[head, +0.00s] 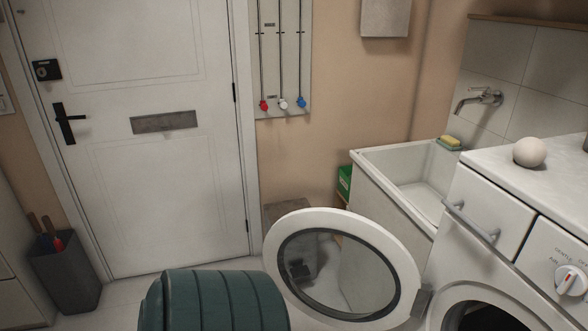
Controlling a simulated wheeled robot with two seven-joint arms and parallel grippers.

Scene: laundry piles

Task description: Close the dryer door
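The dark drum opening (487,318) shows partly at the bottom edge. Neither of my grippers is in view.
A white sink (385,165) with a wall tap stands behind the door. A white ball (530,151) rests on the dryer top. A green ribbed object (215,300) rises at the bottom, left of the door. A dark bin (66,277) stands at far left.

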